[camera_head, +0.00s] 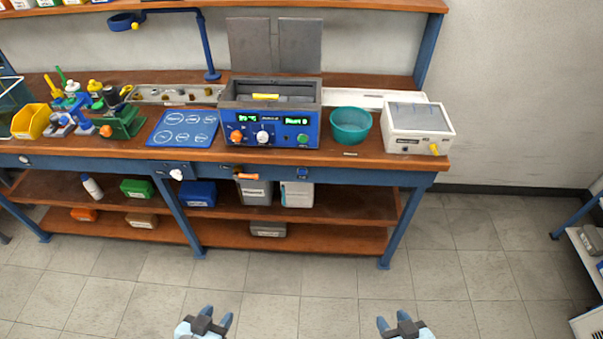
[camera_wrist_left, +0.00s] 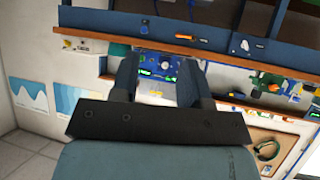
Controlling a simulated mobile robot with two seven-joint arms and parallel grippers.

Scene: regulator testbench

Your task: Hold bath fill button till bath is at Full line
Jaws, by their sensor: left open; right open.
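The bath (camera_head: 270,128) is a grey open tank with a blue front panel, standing on the workbench at the centre of the head view. Its panel has green displays, an orange knob, a white knob and a green button (camera_head: 302,138). A yellow piece (camera_head: 265,97) shows at the tank opening. The water level and Full line cannot be made out. The panel also shows small in the left wrist view (camera_wrist_left: 155,66), between the fingers. My left gripper (camera_head: 216,318) and right gripper (camera_head: 395,318) are open and empty, low in front of the bench, well apart from the bath.
A teal bowl (camera_head: 350,126) and a white box with a yellow knob (camera_head: 417,127) stand right of the bath. A blue mat (camera_head: 183,128), a green tool (camera_head: 122,122) and a yellow bin (camera_head: 31,121) lie left. The floor before the bench (camera_head: 300,280) is clear.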

